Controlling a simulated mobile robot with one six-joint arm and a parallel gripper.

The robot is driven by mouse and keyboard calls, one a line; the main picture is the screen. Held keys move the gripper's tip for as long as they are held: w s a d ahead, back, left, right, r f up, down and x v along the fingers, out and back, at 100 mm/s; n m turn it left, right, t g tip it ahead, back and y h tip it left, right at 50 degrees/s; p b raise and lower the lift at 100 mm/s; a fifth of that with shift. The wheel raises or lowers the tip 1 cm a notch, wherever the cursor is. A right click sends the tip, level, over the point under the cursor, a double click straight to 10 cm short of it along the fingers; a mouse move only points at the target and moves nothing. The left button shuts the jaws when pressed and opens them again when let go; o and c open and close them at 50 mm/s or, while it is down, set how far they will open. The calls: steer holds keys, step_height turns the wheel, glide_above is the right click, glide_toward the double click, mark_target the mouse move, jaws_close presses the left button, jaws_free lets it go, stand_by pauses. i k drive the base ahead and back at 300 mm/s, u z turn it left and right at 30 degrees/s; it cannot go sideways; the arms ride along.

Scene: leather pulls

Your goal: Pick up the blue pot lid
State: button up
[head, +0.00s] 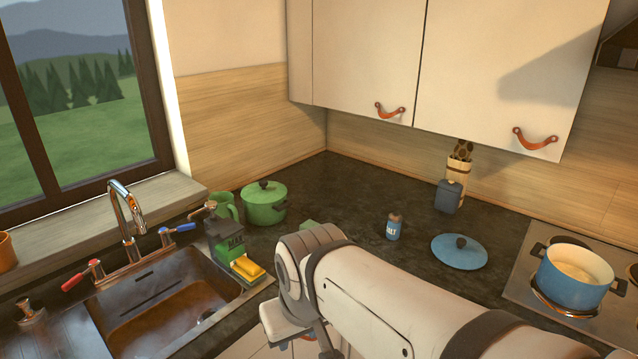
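The blue pot lid (452,254) lies flat on the dark countertop, right of centre in the head view. It is a shallow blue disc with a dark round knob (461,242) on top. My white arm crosses the lower middle of the view, in front of the counter and apart from the lid. The end of my arm is low and left of the lid, and my gripper's fingers cannot be made out there.
A blue pot (572,277) stands on the stove (520,285) to the right. A salt shaker (394,228) and a blue canister (448,196) stand near the lid. A green pot (264,205) and the sink (170,310) are left. Cabinets (480,60) hang above.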

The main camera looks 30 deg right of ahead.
mark_target(457, 251)
steer(key=z, duration=0.85)
steer(key=i, duration=1.2)
steer(key=z, duration=0.8)
steer(key=k, duration=0.7)
steer(key=z, duration=0.2)
steer(key=i, duration=0.8)
steer(key=u, duration=0.15)
